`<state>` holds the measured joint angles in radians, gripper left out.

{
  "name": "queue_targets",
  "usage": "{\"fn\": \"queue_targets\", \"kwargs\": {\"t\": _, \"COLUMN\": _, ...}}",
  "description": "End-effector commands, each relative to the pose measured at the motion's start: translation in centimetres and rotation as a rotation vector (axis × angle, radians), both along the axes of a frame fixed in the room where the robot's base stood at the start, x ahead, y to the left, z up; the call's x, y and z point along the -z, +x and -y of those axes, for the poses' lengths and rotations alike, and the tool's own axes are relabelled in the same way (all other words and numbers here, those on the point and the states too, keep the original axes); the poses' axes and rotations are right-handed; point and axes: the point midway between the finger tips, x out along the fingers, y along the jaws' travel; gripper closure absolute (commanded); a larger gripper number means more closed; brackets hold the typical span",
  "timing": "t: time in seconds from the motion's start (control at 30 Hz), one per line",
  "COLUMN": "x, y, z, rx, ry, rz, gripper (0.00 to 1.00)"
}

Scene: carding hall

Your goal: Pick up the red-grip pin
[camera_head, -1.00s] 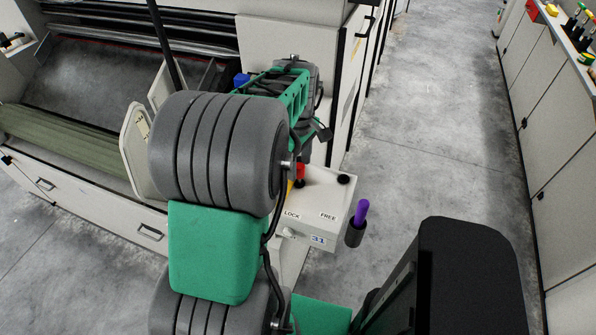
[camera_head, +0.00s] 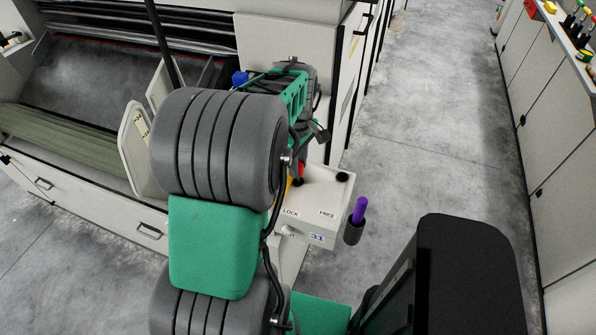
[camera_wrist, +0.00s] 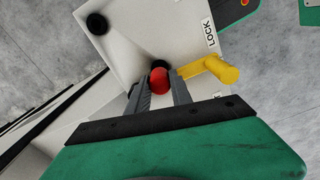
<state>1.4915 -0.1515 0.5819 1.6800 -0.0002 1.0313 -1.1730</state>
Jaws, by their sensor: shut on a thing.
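The red-grip pin shows as a round red grip (camera_wrist: 160,81) between my fingers in the wrist view, and as a small red spot (camera_head: 300,168) beside my arm in the head view. My gripper (camera_wrist: 160,88) is shut on this red grip. It is over the white box (camera_head: 318,200) marked LOCK and FREE. A black round spot shows just behind the grip; the pin's shaft is hidden, so I cannot tell how deep it sits. A second black round spot (camera_wrist: 97,23) is on the same box face, apart from my gripper.
A yellow handle (camera_wrist: 222,70) sticks out close to my right finger, by the LOCK label. A purple-grip pin (camera_head: 360,210) stands in a dark holder at the box's right side. The machine (camera_head: 290,45) rises behind; open floor (camera_head: 430,110) lies to the right.

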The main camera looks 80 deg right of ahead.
Motion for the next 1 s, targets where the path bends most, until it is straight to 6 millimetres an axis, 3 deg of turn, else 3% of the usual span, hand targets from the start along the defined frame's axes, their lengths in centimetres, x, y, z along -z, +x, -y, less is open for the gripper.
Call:
{"fn": "queue_targets", "kwargs": {"t": 0.37, "x": -0.4, "y": 0.0, "z": 0.1, "rx": 0.000, "ry": -0.002, "rz": 0.000, "gripper": 1.00}}
{"fn": "queue_targets", "kwargs": {"t": 0.8, "x": -9.2, "y": 0.0, "z": 0.1, "rx": 0.000, "ry": -0.002, "rz": 0.000, "gripper": 1.00}}
{"fn": "queue_targets", "kwargs": {"t": 1.0, "x": -10.1, "y": 0.0, "z": 0.0, "rx": 0.000, "ry": 0.001, "rz": 0.000, "gripper": 1.00}}
